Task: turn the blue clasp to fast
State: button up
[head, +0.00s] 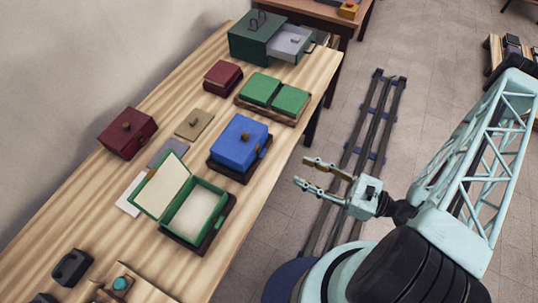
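A blue box (240,142) stands on a dark base in the middle of the wooden table, its lid down. A small brass knob sits on top of the lid. A small brass-coloured clasp (261,153) shows on the box's side that faces my arm; its exact turn is too small to tell. My gripper (306,172) is open and empty. It hangs past the table's edge, to the right of the blue box and apart from it.
An open green box (218,207) stands in front of the blue box. Green covers (275,94), dark red boxes (127,134) and a green cabinet with an open drawer (290,42) stand on the table (197,78). The floor by the rails is clear.

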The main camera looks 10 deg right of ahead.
aim_at(262, 154)
jog(key=shift+w+a, duration=0.15)
jog(key=shift+a, duration=0.05)
dwell(0.3)
jog(key=shift+x, duration=6.55)
jog(key=shift+w+a, duration=0.1)
jog(key=c, duration=0.9)
